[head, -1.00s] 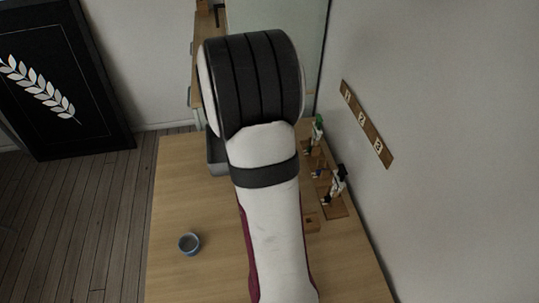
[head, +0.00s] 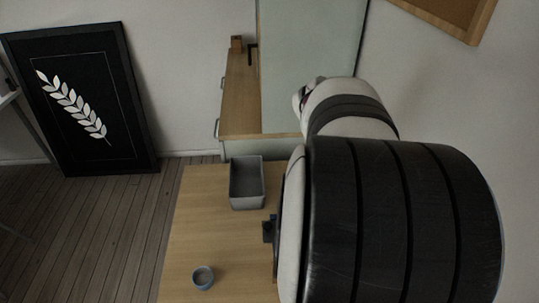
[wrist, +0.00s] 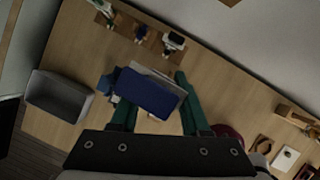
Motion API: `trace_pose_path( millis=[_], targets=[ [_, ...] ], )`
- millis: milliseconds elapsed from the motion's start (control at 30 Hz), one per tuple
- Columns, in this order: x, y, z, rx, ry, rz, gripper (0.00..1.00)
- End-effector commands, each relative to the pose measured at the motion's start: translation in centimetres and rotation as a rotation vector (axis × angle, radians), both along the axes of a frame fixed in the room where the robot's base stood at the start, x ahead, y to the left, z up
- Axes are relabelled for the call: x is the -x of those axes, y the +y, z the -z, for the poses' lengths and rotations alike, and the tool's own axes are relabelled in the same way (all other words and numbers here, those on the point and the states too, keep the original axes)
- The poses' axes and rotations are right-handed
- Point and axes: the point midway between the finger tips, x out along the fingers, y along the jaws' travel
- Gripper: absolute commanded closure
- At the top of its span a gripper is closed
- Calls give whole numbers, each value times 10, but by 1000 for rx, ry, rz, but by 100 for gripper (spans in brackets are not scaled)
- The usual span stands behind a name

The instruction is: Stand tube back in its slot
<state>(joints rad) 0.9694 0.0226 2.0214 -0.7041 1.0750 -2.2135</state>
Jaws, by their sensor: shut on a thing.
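In the wrist view my gripper (wrist: 150,97) has its two green fingers on either side of a blue piece (wrist: 147,92) with a pale, flat edge along its right side. It is shut on this piece, which lies tilted across the fingers above the table. I take it to be the tube, but its full shape cannot be told. Several small items stand in wooden holders (wrist: 140,33) at the top of the wrist view; which slot is empty cannot be told. In the head view my arm hides the holders and the held piece.
A grey open bin (head: 246,203) stands at the table's far edge and also shows in the wrist view (wrist: 42,103). A small blue-grey cup (head: 203,277) is on the near left of the table (head: 215,235). Wooden pieces (wrist: 297,116) lie at the wrist view's right.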

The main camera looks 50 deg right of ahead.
Motion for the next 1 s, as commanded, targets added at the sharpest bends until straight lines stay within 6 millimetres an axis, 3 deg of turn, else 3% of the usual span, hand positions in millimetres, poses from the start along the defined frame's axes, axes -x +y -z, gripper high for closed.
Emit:
trace_pose_path(
  millis=[67, 167, 400, 500, 1000],
  targets=[
    [4, -7, 1, 2, -3, -2, 100],
    [1, -31, 18, 7, -17, -12, 100],
    [-7, -105, 83, 42, -84, -37, 100],
    [-8, -121, 100, 55, -104, -41, 100],
    [-8, -126, 132, 61, -110, -44, 100]
  ],
)
